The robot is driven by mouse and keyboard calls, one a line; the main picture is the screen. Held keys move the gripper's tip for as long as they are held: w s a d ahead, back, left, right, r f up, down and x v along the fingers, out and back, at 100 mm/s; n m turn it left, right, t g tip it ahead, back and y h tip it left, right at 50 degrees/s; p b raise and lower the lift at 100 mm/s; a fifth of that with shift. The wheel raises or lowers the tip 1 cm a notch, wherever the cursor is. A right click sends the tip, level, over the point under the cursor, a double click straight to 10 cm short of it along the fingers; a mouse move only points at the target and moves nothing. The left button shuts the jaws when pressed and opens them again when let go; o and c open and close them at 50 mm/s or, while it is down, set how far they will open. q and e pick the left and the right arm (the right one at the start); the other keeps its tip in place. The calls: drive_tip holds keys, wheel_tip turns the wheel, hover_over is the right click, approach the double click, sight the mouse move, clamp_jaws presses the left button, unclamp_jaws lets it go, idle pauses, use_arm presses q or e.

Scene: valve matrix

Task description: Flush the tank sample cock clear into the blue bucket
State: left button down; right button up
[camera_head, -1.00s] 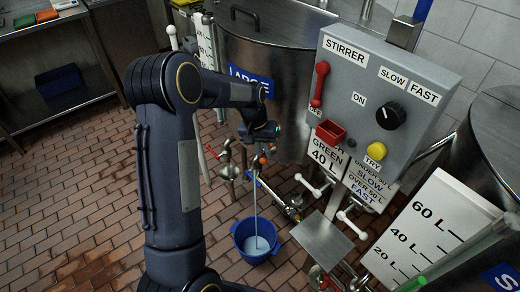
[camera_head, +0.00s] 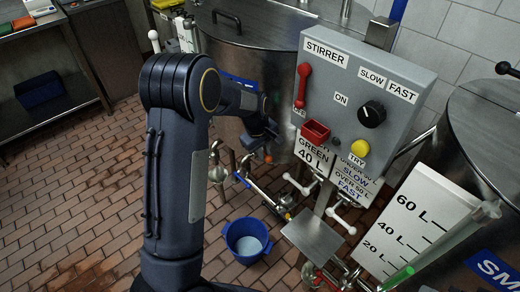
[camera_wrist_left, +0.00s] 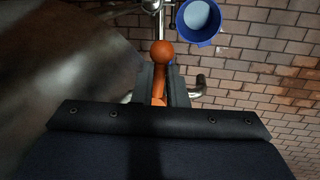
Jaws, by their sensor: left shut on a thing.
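The blue bucket (camera_head: 233,251) stands on the brick floor below the large steel tank (camera_head: 285,62), with pale liquid inside. It also shows at the top of the left wrist view (camera_wrist_left: 183,28). My left gripper (camera_head: 262,146) is low at the tank's front. In the left wrist view its fingers (camera_wrist_left: 160,78) are shut on the orange handle (camera_wrist_left: 158,90) of the sample cock, whose orange ball end (camera_wrist_left: 162,53) sticks out past them. No stream shows falling into the bucket. The cock's body is mostly hidden by my arm. My right gripper is not in view.
A grey stirrer panel (camera_head: 345,95) with a red lever, black knob and yellow button stands right of my gripper. Pipes with white-handled valves (camera_head: 340,222) and a small metal plate (camera_head: 312,238) lie below it. A second tank (camera_head: 490,130) is at right. Floor at left is clear.

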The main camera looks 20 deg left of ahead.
use_arm(q)
drive_tip(key=shift+d+f+n, duration=0.15)
drive_tip(key=shift+d+n, duration=0.25)
drive_tip(key=shift+d, duration=0.15)
drive_tip(key=c, duration=1.5)
unclamp_jaws()
drive_tip(key=shift+w+d, duration=0.1)
drive_tip(key=shift+o, duration=0.2)
drive_tip(key=shift+a+r, duration=0.2)
drive_tip(key=shift+r, duration=0.4)
wheel_tip(320, 180, up, 7)
drive_tip(key=s, duration=0.1)
drive_tip(key=shift+s+a+f, duration=0.2)
